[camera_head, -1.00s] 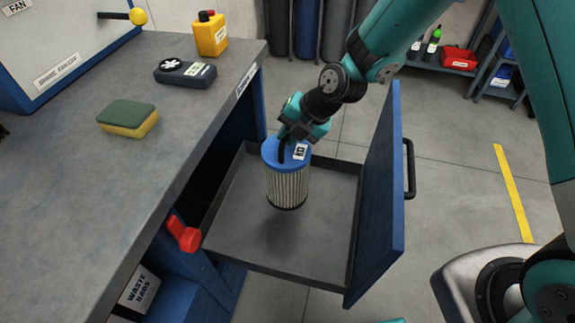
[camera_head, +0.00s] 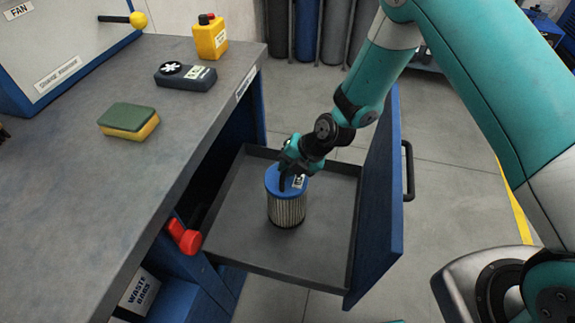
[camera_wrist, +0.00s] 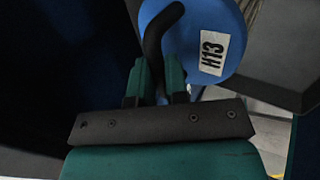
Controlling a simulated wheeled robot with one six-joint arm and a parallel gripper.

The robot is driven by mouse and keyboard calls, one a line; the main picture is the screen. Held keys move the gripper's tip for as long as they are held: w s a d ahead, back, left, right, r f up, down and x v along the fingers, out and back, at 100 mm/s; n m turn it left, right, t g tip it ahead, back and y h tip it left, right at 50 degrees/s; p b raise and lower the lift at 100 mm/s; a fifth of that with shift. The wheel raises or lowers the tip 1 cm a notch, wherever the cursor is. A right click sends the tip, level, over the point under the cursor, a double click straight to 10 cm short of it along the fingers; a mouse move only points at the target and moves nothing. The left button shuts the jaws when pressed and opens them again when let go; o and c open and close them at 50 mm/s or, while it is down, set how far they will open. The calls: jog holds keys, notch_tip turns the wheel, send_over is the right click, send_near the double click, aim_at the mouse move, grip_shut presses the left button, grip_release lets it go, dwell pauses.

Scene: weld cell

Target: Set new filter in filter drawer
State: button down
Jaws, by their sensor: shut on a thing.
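The new filter (camera_head: 287,207) is a pleated cylinder with a blue cap and a white label, upright inside the open filter drawer (camera_head: 325,245). In the wrist view the blue cap (camera_wrist: 228,62) shows its label, reading H13, and a dark curved handle. My gripper (camera_head: 289,180) is above the cap, shut on the filter's handle; it also shows in the wrist view (camera_wrist: 158,85). The filter's base looks at or very near the drawer floor; I cannot tell whether it touches.
The workbench (camera_head: 75,190) at left holds a sponge (camera_head: 129,120), a dark meter (camera_head: 185,76) and a yellow bottle (camera_head: 210,38). A red lever (camera_head: 185,236) sits by the drawer's near left corner. The blue drawer front (camera_head: 378,210) stands at right. Drawer floor around the filter is clear.

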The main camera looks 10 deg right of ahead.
jog(key=shift+f, duration=0.1)
jog(key=c, duration=1.1)
grip_release()
jog(key=v, duration=1.2)
jog(key=s+r+m+g, duration=0.1)
jog(key=s+r+m, duration=0.7)
jog(key=r+m, duration=0.4)
jog(key=s+r+m, duration=0.3)
jog(key=s+m, duration=0.1)
jog(key=s+d+r+m+g+h, duration=0.1)
jog(key=s+r+m, duration=0.2)
jog(key=s+m, duration=0.1)
jog(key=s+d+r+m+h, duration=0.1)
jog(key=s+r+m, duration=0.2)
jog(key=s, duration=0.3)
jog(key=shift+s+m+g, duration=0.1)
jog(key=shift+m+g, duration=0.2)
jog(key=shift+m, duration=0.4)
